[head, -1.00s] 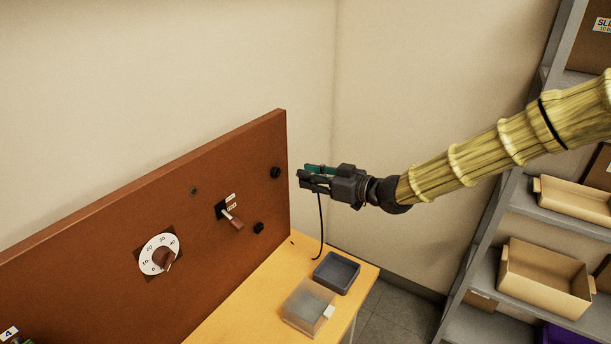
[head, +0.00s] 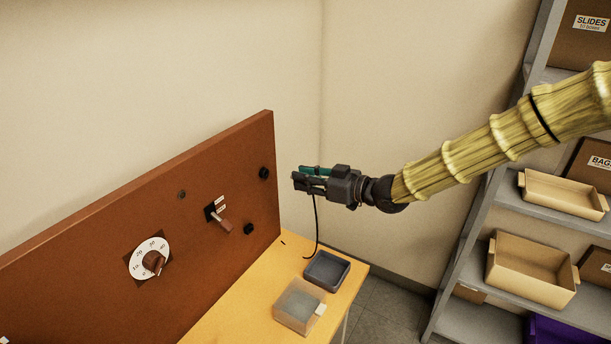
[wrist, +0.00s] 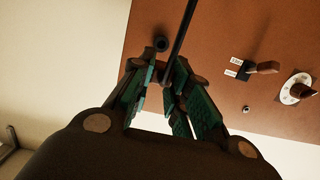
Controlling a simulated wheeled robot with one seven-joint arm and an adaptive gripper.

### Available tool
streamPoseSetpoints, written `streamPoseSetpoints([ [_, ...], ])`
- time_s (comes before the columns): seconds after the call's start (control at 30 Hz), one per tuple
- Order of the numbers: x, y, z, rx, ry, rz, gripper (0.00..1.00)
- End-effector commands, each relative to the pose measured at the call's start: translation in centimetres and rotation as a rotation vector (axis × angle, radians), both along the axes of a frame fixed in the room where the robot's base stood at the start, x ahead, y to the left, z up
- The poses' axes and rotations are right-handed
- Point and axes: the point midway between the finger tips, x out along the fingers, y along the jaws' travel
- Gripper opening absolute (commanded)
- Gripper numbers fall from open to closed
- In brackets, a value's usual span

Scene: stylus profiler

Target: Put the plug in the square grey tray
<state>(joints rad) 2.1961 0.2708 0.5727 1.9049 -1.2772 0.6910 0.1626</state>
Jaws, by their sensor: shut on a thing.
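My gripper (head: 308,182) is shut on the plug, high above the back end of the table and just right of the brown panel. The plug is mostly hidden between the fingers. Its black cable (head: 316,222) hangs down toward the table; it also shows in the wrist view (wrist: 182,40), leading away from between the green-padded fingers (wrist: 160,85). The square dark grey tray (head: 308,275) stands on the table below my gripper, near the right edge, and looks empty.
A see-through box (head: 279,313) with a white label stands in front of the tray. The brown panel (head: 105,235) carries a dial (head: 137,262), a switch handle (head: 224,226) and black round fittings (head: 264,173). Shelves with boxes (head: 522,262) stand at the right.

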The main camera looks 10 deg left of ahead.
Motion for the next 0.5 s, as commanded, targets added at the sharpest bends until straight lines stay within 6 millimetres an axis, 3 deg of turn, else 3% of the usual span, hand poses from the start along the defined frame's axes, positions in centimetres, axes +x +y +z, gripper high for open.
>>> streamPoseSetpoints([
  [0.27,-0.8,-1.6,-7.6,-0.146,0.067,0.0,0.0],
  [0.5,-2.1,-5.0,-15.5,-0.317,0.127,0.001,0.0],
])
